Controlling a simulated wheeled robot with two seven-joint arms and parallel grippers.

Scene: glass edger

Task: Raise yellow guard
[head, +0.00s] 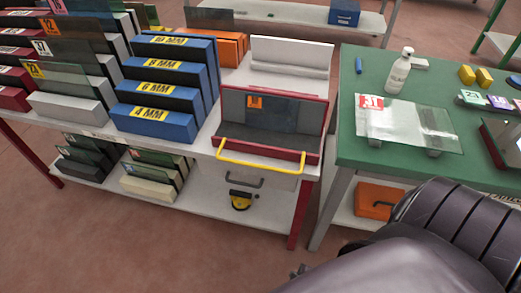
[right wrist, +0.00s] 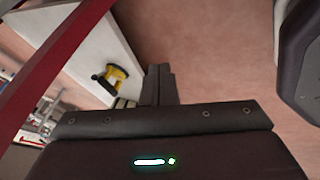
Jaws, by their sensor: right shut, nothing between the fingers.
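The yellow guard (head: 260,163) is a thin bar with bent ends, lying low across the front of the red-framed glass edger (head: 322,125). Behind it are the grey trough and an upright grey back panel with an orange label. My right gripper shows only as small dark tips (head: 298,271) at the bottom of the head view, below and apart from the guard. In the right wrist view its fingers (right wrist: 158,85) are together and empty. The guard is not clearly seen in that view. My left gripper is not in view.
A grey drawer handle (head: 244,178) and a yellow-and-black device (head: 241,200) sit below the guard. A green table (head: 345,140) with a bottle (head: 398,72) and glass sheet stands right. Blue racks (head: 160,122) stand left. The floor in front is clear.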

